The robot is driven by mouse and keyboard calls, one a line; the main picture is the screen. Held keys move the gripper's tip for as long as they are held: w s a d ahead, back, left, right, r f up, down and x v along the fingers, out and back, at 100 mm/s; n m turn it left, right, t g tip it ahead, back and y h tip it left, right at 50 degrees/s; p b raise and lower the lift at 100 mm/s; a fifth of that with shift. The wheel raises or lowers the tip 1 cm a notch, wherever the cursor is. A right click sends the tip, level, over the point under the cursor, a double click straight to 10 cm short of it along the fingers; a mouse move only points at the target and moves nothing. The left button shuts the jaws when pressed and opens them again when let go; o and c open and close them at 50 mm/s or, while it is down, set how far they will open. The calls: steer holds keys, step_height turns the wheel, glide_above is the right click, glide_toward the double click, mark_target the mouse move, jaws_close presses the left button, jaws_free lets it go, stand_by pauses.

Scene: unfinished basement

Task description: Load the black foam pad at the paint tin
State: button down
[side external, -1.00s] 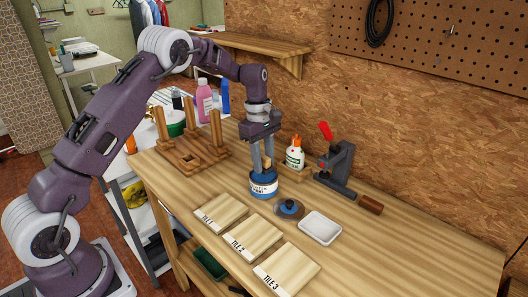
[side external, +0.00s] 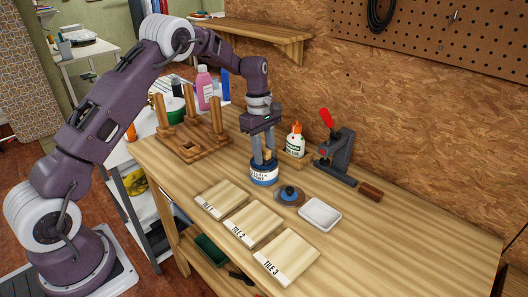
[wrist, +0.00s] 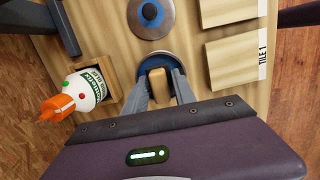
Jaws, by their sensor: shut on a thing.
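The paint tin (side external: 264,176) is a short round tin with a blue-and-white label, standing on the wooden bench in the side view. Its dark blue top also shows in the wrist view (wrist: 157,57). My gripper (side external: 264,156) points down over the tin and is shut on a light wooden handle (side external: 267,155). The handle also shows between my fingers in the wrist view (wrist: 157,84). It sits at the tin's mouth. The black foam pad itself cannot be made out; whatever is under the handle is hidden by the tin and fingers.
A round disc (side external: 289,196) with a blue centre and a white tray (side external: 320,214) lie to the right. Tile 1 (side external: 222,198), tile 2 (side external: 253,225) and tile 3 (side external: 286,258) line the front. A glue bottle (side external: 295,142), toggle clamp (side external: 337,155) and pegged rack (side external: 190,138) stand nearby.

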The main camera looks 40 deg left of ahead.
mark_target(265, 149)
steer(key=shift+f, duration=0.55)
stand_by(1.0)
steer(key=shift+r, duration=3.55)
